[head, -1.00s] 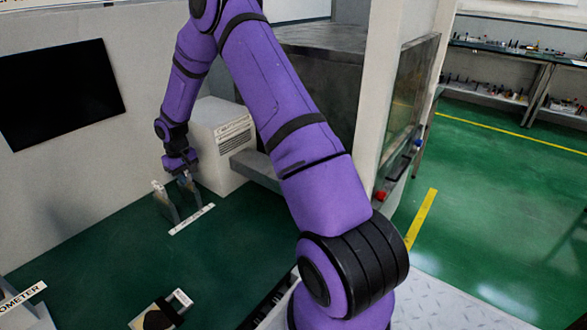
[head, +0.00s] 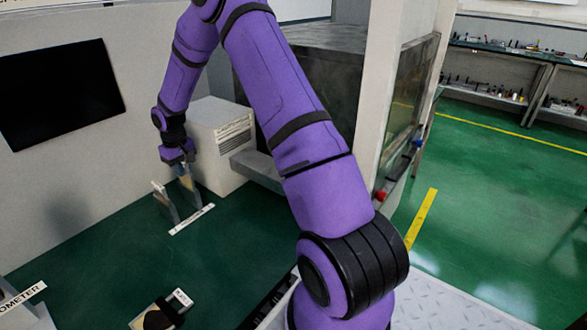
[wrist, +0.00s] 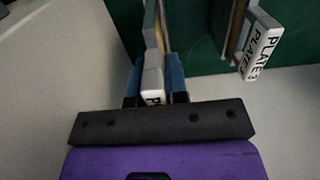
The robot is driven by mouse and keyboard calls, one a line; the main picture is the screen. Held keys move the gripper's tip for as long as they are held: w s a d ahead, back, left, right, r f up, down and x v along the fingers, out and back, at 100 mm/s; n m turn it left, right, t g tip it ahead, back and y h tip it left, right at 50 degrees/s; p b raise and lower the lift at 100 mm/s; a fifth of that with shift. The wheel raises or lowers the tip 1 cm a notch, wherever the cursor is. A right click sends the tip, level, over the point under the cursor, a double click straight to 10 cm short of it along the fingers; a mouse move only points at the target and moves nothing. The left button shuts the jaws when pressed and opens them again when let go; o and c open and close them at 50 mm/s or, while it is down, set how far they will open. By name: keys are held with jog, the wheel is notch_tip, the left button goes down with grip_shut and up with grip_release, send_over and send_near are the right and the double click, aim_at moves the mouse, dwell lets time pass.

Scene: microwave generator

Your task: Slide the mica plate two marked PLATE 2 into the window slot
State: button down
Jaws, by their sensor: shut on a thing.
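My gripper (head: 181,163) is shut on a thin upright plate (head: 186,180), low over the green bench top beside the white box. In the wrist view, the blue finger pads (wrist: 154,84) close on the plate's white tab (wrist: 152,97). In the head view, another upright piece (head: 163,198) stands just left of the held plate. The window slot cannot be made out.
A white label strip (head: 192,219) lies in front of the plates. The vented white box (head: 218,143) stands close to their right, with a grey metal cabinet behind. A small item with a white tag (head: 163,310) lies near the front. Green bench top between is clear.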

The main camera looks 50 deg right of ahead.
jog(key=shift+r, duration=0.95)
